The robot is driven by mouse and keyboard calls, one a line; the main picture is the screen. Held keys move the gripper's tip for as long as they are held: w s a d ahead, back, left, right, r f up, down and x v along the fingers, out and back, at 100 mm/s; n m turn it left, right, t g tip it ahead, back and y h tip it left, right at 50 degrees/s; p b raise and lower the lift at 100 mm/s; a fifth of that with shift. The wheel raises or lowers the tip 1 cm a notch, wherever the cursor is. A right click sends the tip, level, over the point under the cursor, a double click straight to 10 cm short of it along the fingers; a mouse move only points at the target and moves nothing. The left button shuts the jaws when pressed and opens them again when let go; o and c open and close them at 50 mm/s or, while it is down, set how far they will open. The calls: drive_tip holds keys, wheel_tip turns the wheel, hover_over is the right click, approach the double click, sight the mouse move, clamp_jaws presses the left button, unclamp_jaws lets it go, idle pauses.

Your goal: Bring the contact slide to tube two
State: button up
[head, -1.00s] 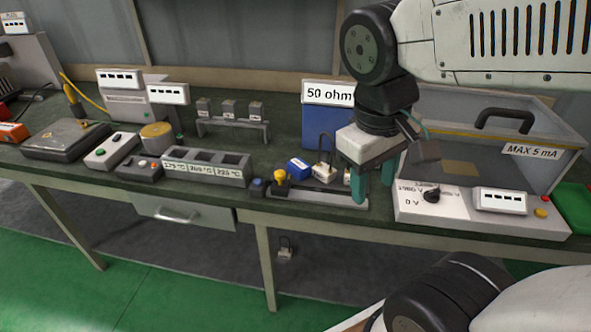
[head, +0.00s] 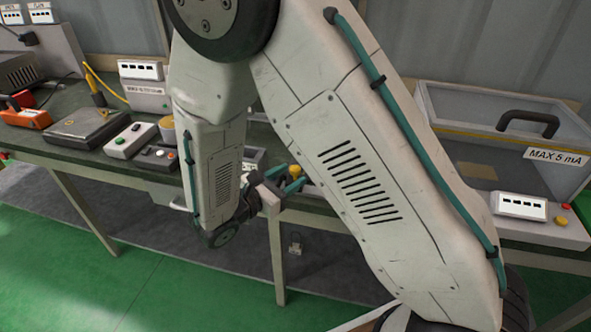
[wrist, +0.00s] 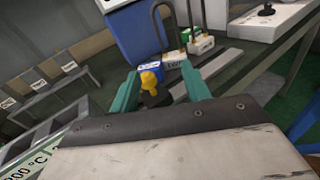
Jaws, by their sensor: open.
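The likely contact slide is a small dark block with a yellow knob (wrist: 150,79). In the wrist view it sits at the near end of a grey rail (wrist: 220,66), between and beyond my fingertips. The knob also shows in the head view (head: 296,171), close to my fingers. My gripper (wrist: 160,86) is open, its teal fingers apart, with nothing held; it also shows in the head view (head: 298,180). Whether a finger touches the slide I cannot tell. I cannot make out which part is tube two; my arm hides most of the rail in the head view.
A blue box (wrist: 134,30) stands behind the rail, with small labelled blocks beside it. A temperature-marked block (wrist: 30,155) lies at lower left. A rack (wrist: 48,82) stands at the back. A clear-walled case marked MAX 5 mA (head: 500,150) stands at right.

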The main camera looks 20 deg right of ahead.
sight(292, 173)
drive_tip(key=a+f+n+t, duration=0.1)
drive_tip(key=w+a+f+n+t, duration=0.1)
drive_tip(key=f, duration=0.1)
drive_tip(key=shift+w+a+n, duration=0.1)
drive_tip(key=shift+a+n, duration=0.05)
drive_tip(key=shift+n, duration=0.15)
drive_tip(key=shift+t+y, duration=0.3)
drive_tip(key=x, duration=0.7)
drive_tip(key=shift+w+r, duration=0.1)
